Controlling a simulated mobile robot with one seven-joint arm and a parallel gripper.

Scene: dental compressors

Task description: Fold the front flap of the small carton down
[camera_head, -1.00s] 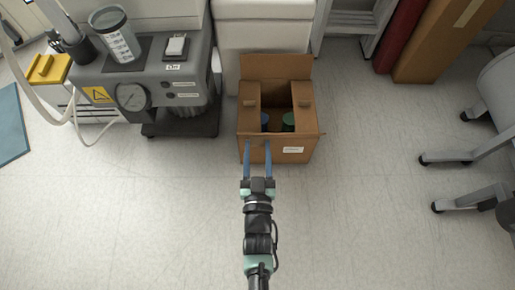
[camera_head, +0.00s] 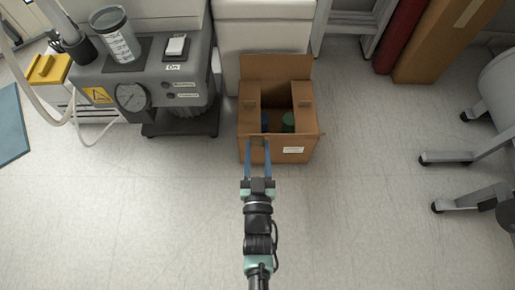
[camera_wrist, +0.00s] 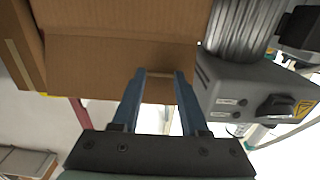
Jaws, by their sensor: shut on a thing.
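The small carton (camera_head: 306,122) stands open on the floor, with its back flap (camera_head: 276,67) upright and a white label on its front. Round blue and green tops (camera_head: 288,119) show inside. The front flap (camera_head: 290,138) runs along the near top edge; its exact tilt is hard to tell. My gripper (camera_head: 257,142) reaches it left of the middle, its two blue fingers shut on the flap. In the wrist view, my gripper's fingertips (camera_wrist: 161,73) sit at the edge of the brown cardboard flap (camera_wrist: 110,65), a small strip of it between them.
A grey compressor (camera_head: 140,70) with gauge and switch stands to the carton's left, also right in the wrist view (camera_wrist: 255,95). A white cabinet (camera_head: 264,30) is behind. A tall brown box (camera_head: 440,35) and wheeled chair base (camera_head: 450,160) are right. The near floor is clear.

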